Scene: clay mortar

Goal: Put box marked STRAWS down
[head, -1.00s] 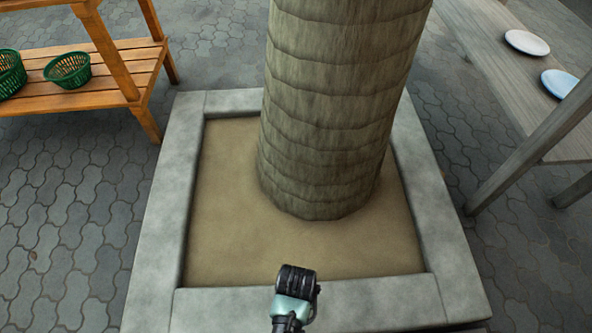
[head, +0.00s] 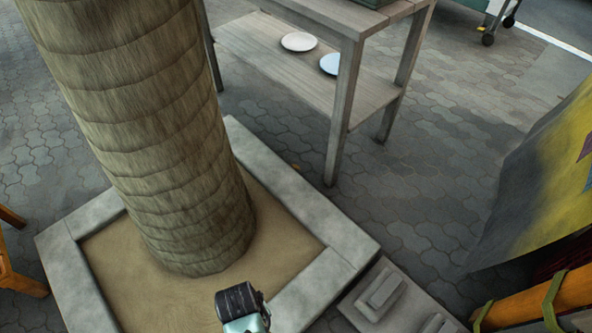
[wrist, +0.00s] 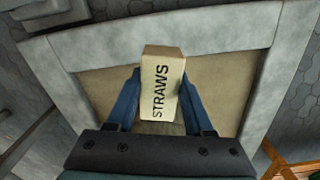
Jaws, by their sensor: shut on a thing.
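The box marked STRAWS (wrist: 161,88) is a tan box with dark lettering, seen in the wrist view. My gripper (wrist: 160,98) is shut on it, with one blue finger on each side. Behind the box in the wrist view is the sandy bed of a square stone planter; the gap between box and sand is hard to judge. In the head view only part of my arm shows at the bottom, and the box and fingers are hidden.
A thick tree trunk (head: 165,140) rises from the planter, whose stone rim (head: 300,205) surrounds it. A grey wooden table (head: 345,75) with two plates (head: 299,41) on its lower shelf stands beyond. A grey slab (head: 400,300) lies at lower right, near orange poles (head: 535,298). Paving between is clear.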

